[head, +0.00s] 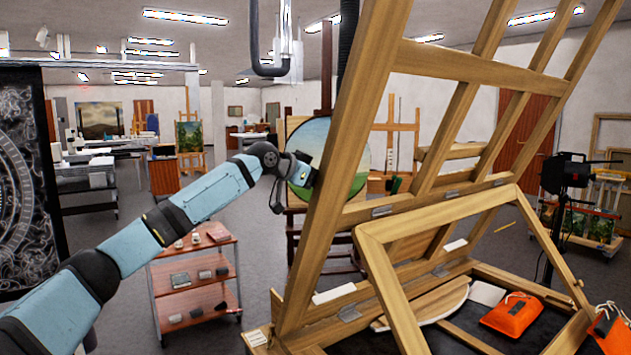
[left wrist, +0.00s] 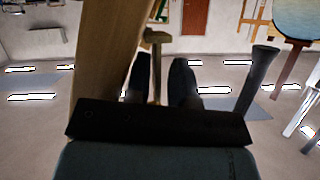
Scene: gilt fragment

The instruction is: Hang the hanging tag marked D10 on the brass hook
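No D10 marking is legible on either. My left gripper (head: 301,172) is beside the tall wooden easel post (head: 345,150), partly hidden there. In the left wrist view its two dark fingers (left wrist: 163,78) stand apart. A brass-coloured T-shaped piece, possibly the hook (left wrist: 156,38), shows between and beyond them, beside the wooden beam. I cannot tell whether they touch it. My right gripper is out of view.
A tilted wooden frame (head: 372,258) stands over the tray at lower right. A red-shelved cart (head: 195,275) stands left of the easel. A round landscape painting (head: 300,145) is behind the gripper. A black lamp (head: 566,172) stands at right. Open floor lies between cart and easel.

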